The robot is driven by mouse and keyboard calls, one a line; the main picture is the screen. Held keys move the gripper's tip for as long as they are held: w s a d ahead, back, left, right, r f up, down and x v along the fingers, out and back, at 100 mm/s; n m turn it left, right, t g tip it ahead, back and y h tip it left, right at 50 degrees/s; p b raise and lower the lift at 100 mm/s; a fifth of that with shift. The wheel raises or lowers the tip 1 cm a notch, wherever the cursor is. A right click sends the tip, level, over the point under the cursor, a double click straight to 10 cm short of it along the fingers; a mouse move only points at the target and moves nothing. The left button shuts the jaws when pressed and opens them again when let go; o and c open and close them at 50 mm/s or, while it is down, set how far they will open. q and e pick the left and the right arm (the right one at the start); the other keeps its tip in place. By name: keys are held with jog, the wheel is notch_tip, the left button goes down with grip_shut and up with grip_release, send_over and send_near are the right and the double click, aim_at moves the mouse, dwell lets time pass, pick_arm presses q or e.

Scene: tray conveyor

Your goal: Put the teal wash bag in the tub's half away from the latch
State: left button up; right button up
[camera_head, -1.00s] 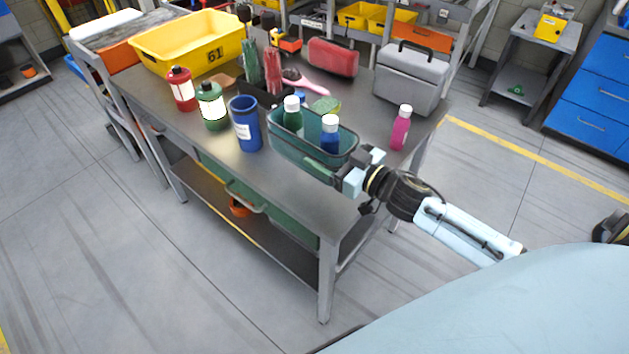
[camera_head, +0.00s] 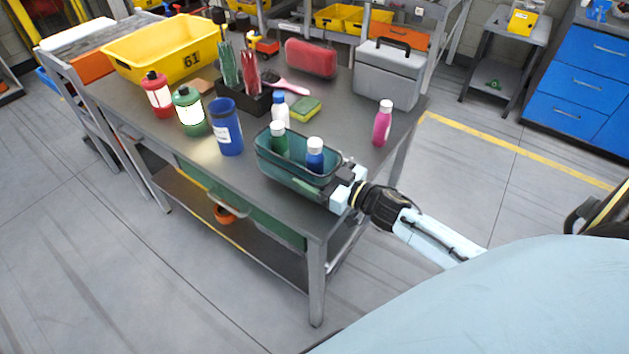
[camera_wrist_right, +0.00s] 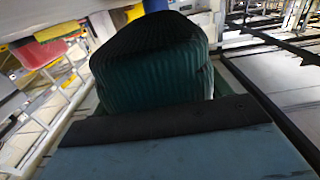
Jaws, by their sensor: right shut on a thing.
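The teal wash bag (camera_head: 262,160) is an open-topped container in the head view, at the front right of the workbench. A green bottle (camera_head: 279,146) and a blue bottle (camera_head: 315,160), both white-capped, stand in it. My right gripper (camera_head: 336,187) is shut on its near right end. In the right wrist view, the bag's teal ribbed side (camera_wrist_right: 155,85) fills the middle. I cannot tell whether its base touches the bench. My left gripper is not in view.
The workbench (camera_head: 350,130) holds red and green bottles (camera_head: 188,112), a blue cup (camera_head: 226,130), a dark holder (camera_head: 257,102), a sponge (camera_head: 304,108), a pink bottle (camera_head: 382,124), a red case (camera_head: 311,57) and a grey toolbox (camera_head: 391,78). Bare bench lies left of the bag.

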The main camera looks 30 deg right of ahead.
jog(key=shift+f, duration=1.15)
jog(key=shift+f, duration=0.15)
jog(key=o, duration=1.2)
jog(key=shift+c, duration=0.2)
jog(key=shift+f, duration=0.1)
jog(key=v, duration=1.3)
jog(key=shift+s, duration=0.2)
